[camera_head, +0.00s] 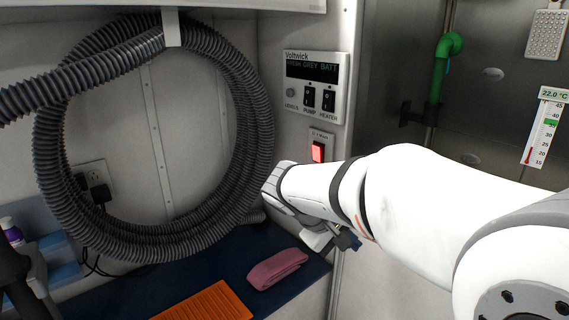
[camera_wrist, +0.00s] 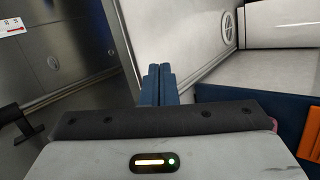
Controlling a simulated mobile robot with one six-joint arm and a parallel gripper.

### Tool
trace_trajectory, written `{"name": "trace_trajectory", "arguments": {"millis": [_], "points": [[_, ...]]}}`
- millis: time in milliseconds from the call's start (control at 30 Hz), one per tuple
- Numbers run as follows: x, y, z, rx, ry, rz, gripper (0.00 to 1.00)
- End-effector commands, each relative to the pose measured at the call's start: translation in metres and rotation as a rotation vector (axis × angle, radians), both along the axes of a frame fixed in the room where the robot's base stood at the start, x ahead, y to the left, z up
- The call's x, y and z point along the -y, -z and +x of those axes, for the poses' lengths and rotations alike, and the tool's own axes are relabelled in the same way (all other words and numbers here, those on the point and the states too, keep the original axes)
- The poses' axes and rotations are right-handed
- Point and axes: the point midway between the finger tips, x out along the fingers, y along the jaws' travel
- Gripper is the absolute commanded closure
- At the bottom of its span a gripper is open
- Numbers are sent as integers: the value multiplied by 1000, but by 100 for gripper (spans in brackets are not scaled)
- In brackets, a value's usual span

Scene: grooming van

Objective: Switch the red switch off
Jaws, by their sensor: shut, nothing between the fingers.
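The red switch (camera_head: 318,152) is a lit red rocker on a small light plate on the wall, below the Voltwick panel. It shows in the head view, just above and to the right of my arm's far end. In the wrist view I do not see the switch. My gripper shows in the wrist view (camera_wrist: 158,72) with its two blue fingers together and nothing between them. In the head view my own arm mostly hides the gripper; a dark blue part shows below the wrist. I cannot tell how far the fingers are from the switch.
The Voltwick panel (camera_head: 317,86) has two black rockers, pump and heater. A coiled grey hose (camera_head: 255,110) hangs at left. A pink towel (camera_head: 277,268) and an orange mat (camera_head: 205,302) lie on the dark blue surface (camera_head: 165,280). A green pipe (camera_head: 438,75) stands at right.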

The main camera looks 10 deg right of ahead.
Motion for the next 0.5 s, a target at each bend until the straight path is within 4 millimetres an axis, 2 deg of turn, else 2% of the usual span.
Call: {"name": "trace_trajectory", "arguments": {"millis": [33, 100, 167, 300, 400, 500], "points": [[-7, 4, 25, 13, -38, -98, 100], [-18, -7, 58, 56, -80, -241, 100], [-32, -18, 85, 105, -115, -359, 100], [-77, -42, 136, 248, -183, -594, 100], [-109, -56, 159, 349, -217, -712, 100], [-133, -65, 171, 426, -239, -788, 100]]}}
